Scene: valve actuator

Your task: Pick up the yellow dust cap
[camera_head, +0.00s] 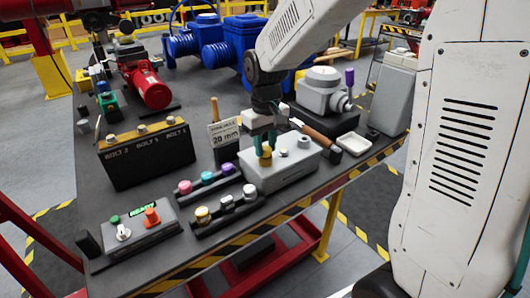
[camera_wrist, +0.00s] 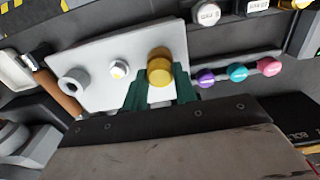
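The yellow dust cap (camera_head: 266,156) is a short round gold-yellow cylinder above the light grey block (camera_head: 284,174). In the wrist view, the yellow cap (camera_wrist: 160,68) is upper centre, at the tips of my green fingers. My gripper (camera_head: 262,145) points down over the left part of the block. In the wrist view, the fingers of my gripper (camera_wrist: 161,88) stand apart, one on each side of the cap's near edge. I cannot tell whether they touch it. The cap's underside is hidden.
On the same block are a white-topped fitting (camera_wrist: 118,69) and a grey ring (camera_wrist: 73,80). A white tray (camera_head: 354,145) is to the right, near the striped table edge.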

